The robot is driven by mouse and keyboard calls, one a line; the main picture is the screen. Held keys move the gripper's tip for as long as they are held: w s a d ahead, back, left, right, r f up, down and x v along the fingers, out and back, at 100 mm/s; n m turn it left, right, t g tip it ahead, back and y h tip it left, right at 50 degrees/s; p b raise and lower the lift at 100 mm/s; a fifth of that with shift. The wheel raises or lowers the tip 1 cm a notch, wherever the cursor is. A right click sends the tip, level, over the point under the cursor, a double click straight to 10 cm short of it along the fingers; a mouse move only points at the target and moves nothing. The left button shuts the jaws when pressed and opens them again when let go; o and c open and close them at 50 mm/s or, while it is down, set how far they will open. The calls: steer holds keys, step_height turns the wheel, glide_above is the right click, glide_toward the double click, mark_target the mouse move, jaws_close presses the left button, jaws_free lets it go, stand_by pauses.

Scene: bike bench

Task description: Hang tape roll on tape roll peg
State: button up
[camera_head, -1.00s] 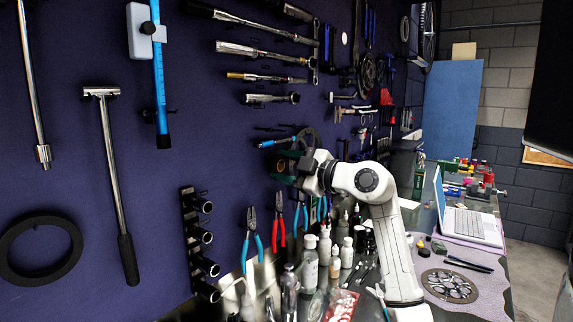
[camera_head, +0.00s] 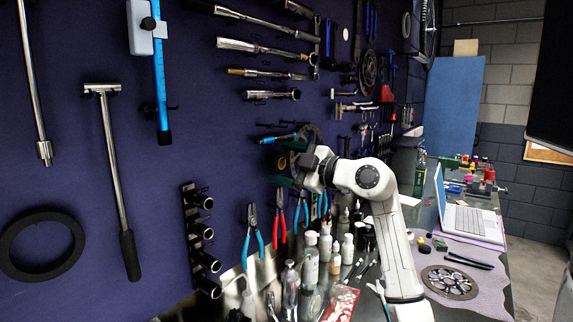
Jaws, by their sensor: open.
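A small roll with a tan centre, which looks like the tape roll (camera_head: 281,162), is against the purple wall panel, just left of my gripper. My gripper (camera_head: 287,176) is at the panel beside the roll. Its dark fingers are small and partly hidden by the white wrist. It is open. The roll appears to be at the panel, but I cannot tell whether it touches the fingers. The tape roll peg is not visible; the roll or my wrist may hide it.
Blue-handled pliers (camera_head: 253,240) and red-handled pliers (camera_head: 281,222) hang below my gripper. Bottles (camera_head: 311,262) crowd the bench beneath. A blue-handled tool (camera_head: 278,139) and a dark ring (camera_head: 313,133) are just above. A large black ring (camera_head: 41,246) hangs far left.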

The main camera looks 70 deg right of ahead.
steer(key=b+v, duration=0.1)
steer(key=v, duration=0.9)
steer(key=shift+s, duration=0.4)
